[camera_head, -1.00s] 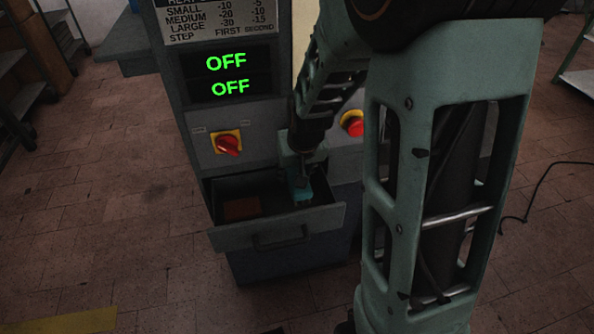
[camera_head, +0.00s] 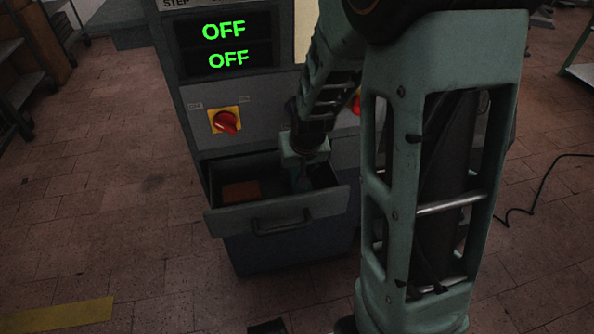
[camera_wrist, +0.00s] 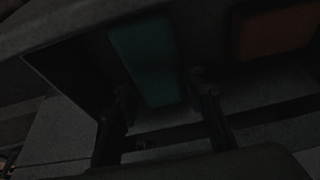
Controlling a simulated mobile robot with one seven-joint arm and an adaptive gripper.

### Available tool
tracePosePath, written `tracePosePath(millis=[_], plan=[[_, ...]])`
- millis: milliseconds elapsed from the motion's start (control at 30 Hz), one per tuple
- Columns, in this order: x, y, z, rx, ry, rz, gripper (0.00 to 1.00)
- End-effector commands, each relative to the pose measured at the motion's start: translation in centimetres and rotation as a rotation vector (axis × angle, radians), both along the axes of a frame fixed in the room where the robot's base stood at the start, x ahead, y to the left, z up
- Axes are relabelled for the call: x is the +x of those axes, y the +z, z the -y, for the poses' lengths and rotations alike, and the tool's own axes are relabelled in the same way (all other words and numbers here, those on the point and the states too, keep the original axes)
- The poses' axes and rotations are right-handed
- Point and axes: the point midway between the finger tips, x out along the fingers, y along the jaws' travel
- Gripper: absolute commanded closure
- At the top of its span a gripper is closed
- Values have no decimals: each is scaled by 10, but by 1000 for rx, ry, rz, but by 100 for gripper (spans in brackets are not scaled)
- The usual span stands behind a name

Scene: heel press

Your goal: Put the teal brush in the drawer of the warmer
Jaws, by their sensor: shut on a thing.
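The warmer's drawer (camera_head: 275,213) is pulled open below the control panel, and its dark inside shows. My gripper (camera_head: 302,178) reaches down into the right part of the drawer. In the wrist view, the teal brush (camera_wrist: 146,62) lies between the two fingers of my gripper (camera_wrist: 160,92), which are shut on it. It shows as a dim teal block, and its far end points away from the fingers. In the head view the brush is mostly hidden by my gripper and shadow. I cannot tell whether it touches the drawer floor.
An orange-brown block (camera_head: 241,191) lies in the left part of the drawer; it also shows in the wrist view (camera_wrist: 276,30). The warmer (camera_head: 240,130) has a red knob (camera_head: 226,121) on a yellow plate and displays reading OFF. The drawer's walls stand close around my gripper.

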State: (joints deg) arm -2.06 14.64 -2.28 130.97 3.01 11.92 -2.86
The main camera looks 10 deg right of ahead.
Motion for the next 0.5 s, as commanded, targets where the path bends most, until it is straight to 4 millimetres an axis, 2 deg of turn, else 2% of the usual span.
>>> tracePosePath(millis=[500], plan=[[0,-8,0,0,0,0,94]])
